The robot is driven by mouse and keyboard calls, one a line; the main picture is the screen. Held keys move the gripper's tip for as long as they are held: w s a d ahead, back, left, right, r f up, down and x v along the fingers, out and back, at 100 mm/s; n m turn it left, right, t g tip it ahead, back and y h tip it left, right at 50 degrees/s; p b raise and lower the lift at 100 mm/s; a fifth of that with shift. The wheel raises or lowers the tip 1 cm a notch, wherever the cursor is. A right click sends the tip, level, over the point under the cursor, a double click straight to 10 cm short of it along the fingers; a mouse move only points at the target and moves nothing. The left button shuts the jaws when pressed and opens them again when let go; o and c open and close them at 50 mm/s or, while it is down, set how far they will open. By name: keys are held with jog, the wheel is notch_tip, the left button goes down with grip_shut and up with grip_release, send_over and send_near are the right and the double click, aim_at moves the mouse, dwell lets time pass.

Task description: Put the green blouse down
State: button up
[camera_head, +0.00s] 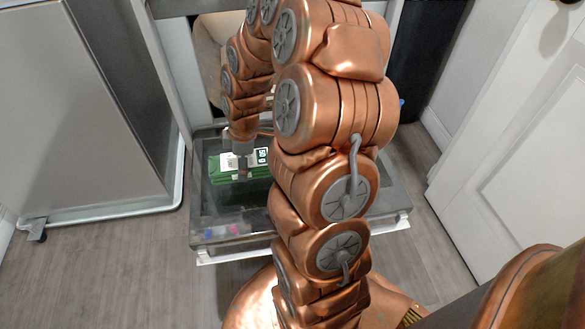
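A small green item with white and dark patches (224,174), which may be the folded green blouse, shows over the dark glassy top of a low unit (205,205) in the head view. My copper arm reaches down from above, and its end, my gripper (243,157), is at the green item. The fingers are small and hard to tell apart from the white patches. I cannot tell whether they are closed on the item, or whether it rests on the glass or hangs just above it. My arm hides the right part of the glassy top.
A grey metal cabinet (75,120) stands at the left. A white panelled door (525,150) is at the right. A dark cylinder-like object (425,60) stands behind my arm. Wood-look floor (130,255) is bare at the front left.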

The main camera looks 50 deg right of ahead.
jog(key=s+d+b, duration=0.1)
jog(key=s+d, duration=0.1)
jog(key=d, duration=0.2)
jog(key=s+d+f+b, duration=0.1)
jog(key=s+d, duration=0.1)
jog(key=d, duration=0.2)
jog(key=s+d+b, duration=0.1)
jog(key=s+d, duration=0.1)
jog(key=d, duration=0.3)
jog(key=shift+s+f+b, duration=0.15)
jog(key=shift+s+b, duration=0.2)
jog(key=shift+s, duration=0.05)
jog(key=shift+f+b, duration=0.85)
jog(key=shift+f, duration=1)
jog(key=shift+r, duration=0.1)
jog(key=o, duration=1.3)
jog(key=shift+o, duration=0.2)
